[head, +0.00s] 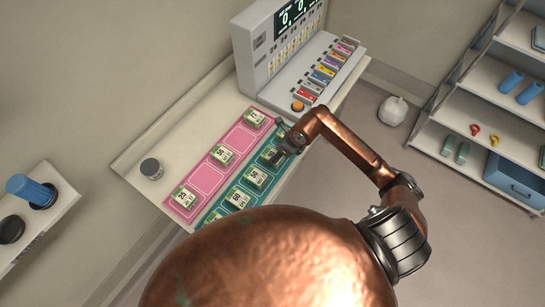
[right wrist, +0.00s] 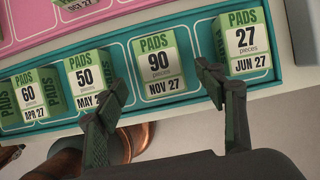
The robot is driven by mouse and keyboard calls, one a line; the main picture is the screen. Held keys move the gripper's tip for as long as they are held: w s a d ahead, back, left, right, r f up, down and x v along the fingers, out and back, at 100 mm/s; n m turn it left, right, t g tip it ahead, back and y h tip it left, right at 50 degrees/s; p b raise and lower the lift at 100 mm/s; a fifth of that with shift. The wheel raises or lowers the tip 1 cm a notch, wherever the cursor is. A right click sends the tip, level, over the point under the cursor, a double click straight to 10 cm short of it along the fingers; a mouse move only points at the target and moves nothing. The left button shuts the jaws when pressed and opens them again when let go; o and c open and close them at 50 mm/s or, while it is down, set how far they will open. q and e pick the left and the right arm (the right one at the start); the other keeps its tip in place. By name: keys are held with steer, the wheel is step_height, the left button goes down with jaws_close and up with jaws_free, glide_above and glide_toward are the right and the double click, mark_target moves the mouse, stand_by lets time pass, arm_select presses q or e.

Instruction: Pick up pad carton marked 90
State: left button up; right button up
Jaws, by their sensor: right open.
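The pad carton marked 90 (right wrist: 160,62) is green and white and reads "PADS 90 pieces NOV 27" in the right wrist view. In the head view my right gripper (head: 290,140) is over the teal row and partly covers carton 90 (head: 269,156). My left gripper is in neither view.
A carton marked 60 (right wrist: 30,97) stands left of 50. The pink row (head: 205,178) behind holds several cartons. Shelves (head: 485,95) are at the right.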

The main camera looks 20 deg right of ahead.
steer(key=p+x, duration=0.1)
steer(key=x, duration=0.4)
steer(key=shift+f, duration=0.1)
steer(key=shift+c, duration=0.2)
steer(key=c, duration=1.4)
steer(key=shift+o, duration=0.2)
